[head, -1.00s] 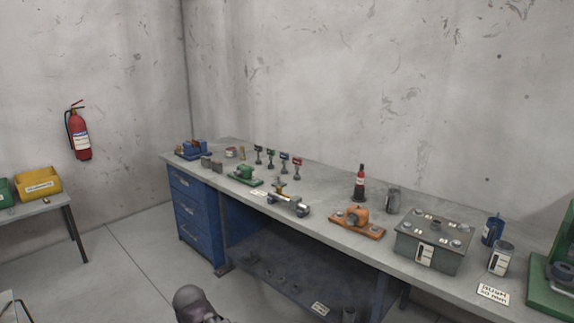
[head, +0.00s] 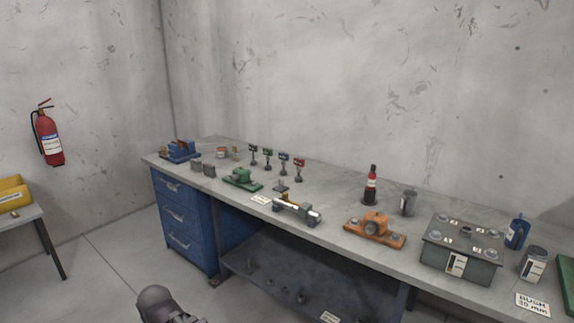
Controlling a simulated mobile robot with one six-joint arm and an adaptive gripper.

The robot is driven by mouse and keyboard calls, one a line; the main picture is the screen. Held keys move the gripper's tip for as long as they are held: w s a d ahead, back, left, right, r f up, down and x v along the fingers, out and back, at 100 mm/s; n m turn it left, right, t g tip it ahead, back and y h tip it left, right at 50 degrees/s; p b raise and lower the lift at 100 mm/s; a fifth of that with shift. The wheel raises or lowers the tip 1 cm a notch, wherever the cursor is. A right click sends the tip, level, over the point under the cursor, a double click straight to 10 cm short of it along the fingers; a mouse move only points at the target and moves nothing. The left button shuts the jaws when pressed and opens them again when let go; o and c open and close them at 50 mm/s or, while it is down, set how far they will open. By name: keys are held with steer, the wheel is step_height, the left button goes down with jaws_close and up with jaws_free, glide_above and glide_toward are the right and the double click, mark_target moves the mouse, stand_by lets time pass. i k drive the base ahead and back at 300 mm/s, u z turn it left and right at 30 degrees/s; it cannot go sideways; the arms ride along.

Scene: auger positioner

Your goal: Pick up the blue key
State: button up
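Several small upright pieces with coloured heads stand in a row on the workbench (head: 335,187) in the head view. One has a blue-looking head and may be the blue key (head: 284,157), but it is too small to be sure. It stands between a green-headed piece (head: 268,153) and a red-headed piece (head: 299,163). A rounded dark grey part of my arm shows at the bottom left, well in front of the bench. My gripper is not in view.
In front of the row lie a green fixture (head: 241,178) and a grey cylinder fixture (head: 297,212). An orange fixture (head: 374,230), a red-and-black bottle (head: 371,187) and a grey box (head: 462,245) stand to the right. A fire extinguisher (head: 50,140) hangs at left.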

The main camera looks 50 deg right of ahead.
mark_target(285, 157)
steer(key=z, duration=0.15)
steer(key=i, duration=1.55)
steer(key=z, duration=0.9)
steer(key=i, duration=0.6)
steer(key=z, duration=0.65)
steer(key=i, duration=0.65)
steer(key=z, duration=0.3)
